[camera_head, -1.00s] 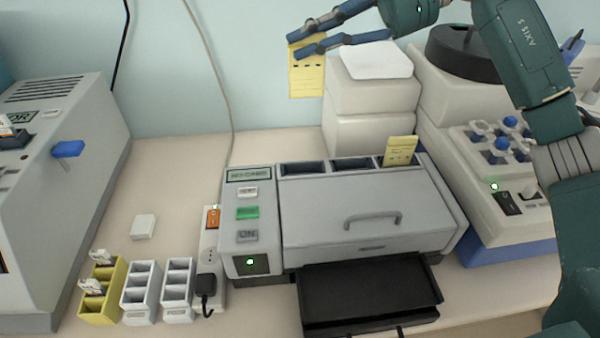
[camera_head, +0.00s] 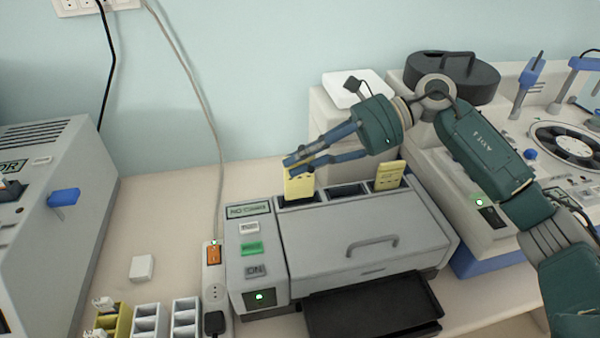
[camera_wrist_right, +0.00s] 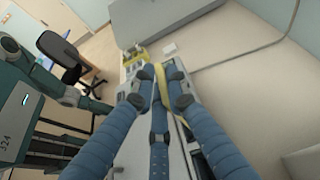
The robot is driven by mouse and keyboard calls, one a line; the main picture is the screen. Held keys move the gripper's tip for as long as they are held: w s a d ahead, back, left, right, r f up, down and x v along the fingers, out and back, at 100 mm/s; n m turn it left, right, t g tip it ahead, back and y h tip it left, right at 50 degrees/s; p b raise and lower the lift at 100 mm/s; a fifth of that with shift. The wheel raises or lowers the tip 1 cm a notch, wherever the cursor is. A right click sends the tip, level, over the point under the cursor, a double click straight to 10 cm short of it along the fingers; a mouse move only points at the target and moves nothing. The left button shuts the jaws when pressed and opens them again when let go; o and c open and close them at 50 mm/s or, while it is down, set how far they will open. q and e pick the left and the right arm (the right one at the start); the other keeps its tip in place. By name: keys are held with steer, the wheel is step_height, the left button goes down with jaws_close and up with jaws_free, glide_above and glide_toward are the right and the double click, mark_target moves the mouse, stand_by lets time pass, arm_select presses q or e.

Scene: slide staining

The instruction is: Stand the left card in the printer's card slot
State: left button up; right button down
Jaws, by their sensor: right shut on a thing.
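The yellow card (camera_head: 299,187) is upright at the left end of the printer's row of slots. My right gripper (camera_head: 292,163) is shut on its upper part, and its lower edge is at the left slot opening; how deep it sits I cannot tell. In the right wrist view the card (camera_wrist_right: 161,82) is a thin yellow strip between the fingers (camera_wrist_right: 158,85). The grey printer (camera_head: 365,240) has a row of dark slots along its back top edge. Another yellow card (camera_head: 390,174) stands in the right slot. The middle slot (camera_head: 348,190) is empty.
A power strip (camera_head: 214,275) with an orange switch stands left of the printer. Small yellow (camera_head: 116,322) and white racks (camera_head: 149,322) are at the front left. A black tray (camera_head: 375,308) projects from the printer's front. A white block (camera_head: 142,267) lies on the bench.

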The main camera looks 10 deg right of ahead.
mark_target(289, 185)
steer(key=shift+f, duration=0.3)
step_height(289, 185, down, 4)
steer(key=shift+p, duration=0.65)
steer(key=shift+f+b, duration=0.25)
steer(key=shift+b, duration=0.15)
steer(key=c, duration=1.7)
jaws_free()
steer(key=shift+c, duration=0.2)
steer(key=shift+r, duration=0.15)
